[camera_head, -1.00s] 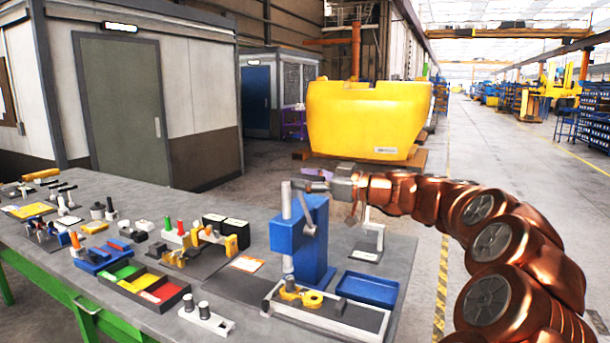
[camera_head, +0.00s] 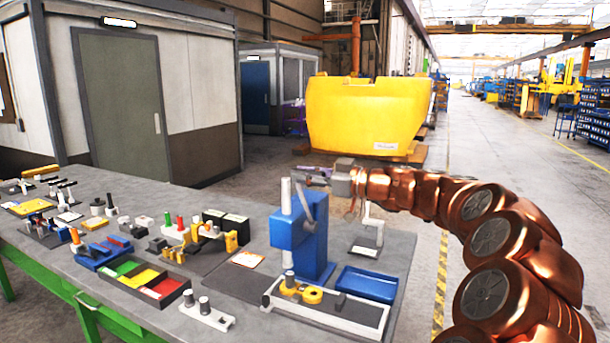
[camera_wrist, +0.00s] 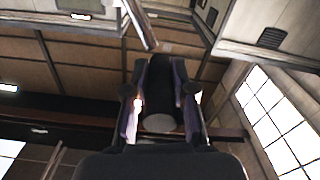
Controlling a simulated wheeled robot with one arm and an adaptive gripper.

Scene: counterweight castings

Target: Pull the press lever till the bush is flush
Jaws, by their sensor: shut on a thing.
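The blue press (camera_head: 314,240) stands on the bench, with an upright silver ram (camera_head: 286,197) at its left side. My gripper (camera_head: 312,173) is at the top of the press. In the wrist view, its purple-sided fingers (camera_wrist: 161,108) are shut around the dark cylindrical grip of the press lever (camera_wrist: 159,92). A silver lever rod (camera_wrist: 140,25) shows above it. A yellow casting (camera_head: 312,295) lies on the press base under the ram, with the small grey bush (camera_head: 289,279) at its left part. How deep the bush sits is too small to tell.
A blue tray (camera_head: 367,285) lies right of the press, near a small grey stand (camera_head: 372,228). A tray with green, yellow and red compartments (camera_head: 146,281) and a grey block with two pegs (camera_head: 207,312) are to the left. A yellow counterweight (camera_head: 368,115) stands behind the bench.

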